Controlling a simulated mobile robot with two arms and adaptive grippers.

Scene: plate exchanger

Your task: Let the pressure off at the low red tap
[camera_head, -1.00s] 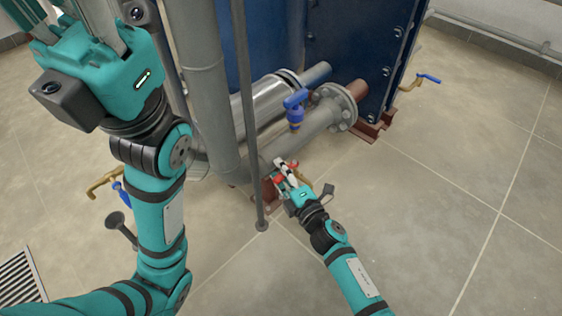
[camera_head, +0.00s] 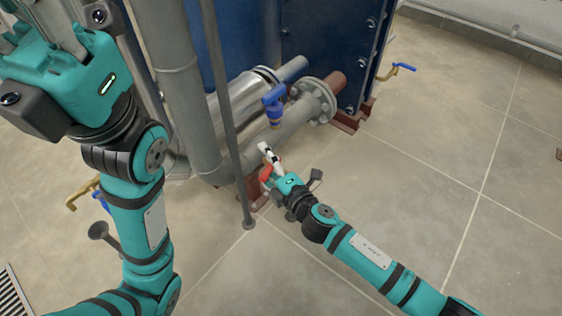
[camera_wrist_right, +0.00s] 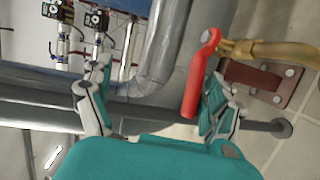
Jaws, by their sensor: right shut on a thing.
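The low red tap has a red lever (camera_wrist_right: 196,82) on a brass body (camera_wrist_right: 262,50), seen in the right wrist view. The lever points away from the brass body at a clear angle. In the head view the red lever (camera_head: 267,173) shows only as a small patch at my right gripper (camera_head: 268,156). My right gripper is shut on the lever, which lies between its fingers, close against the right-hand finger in the wrist view. The brass body is mostly hidden in the head view. My left gripper (camera_head: 45,25) is raised at the top left, its fingertips cut off.
A blue-handled tap (camera_head: 274,103) sits above on the grey pipe (camera_head: 290,122). A thin grey post (camera_head: 230,110) stands just left of my right gripper. Another blue-handled tap (camera_head: 403,67) is at the right.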

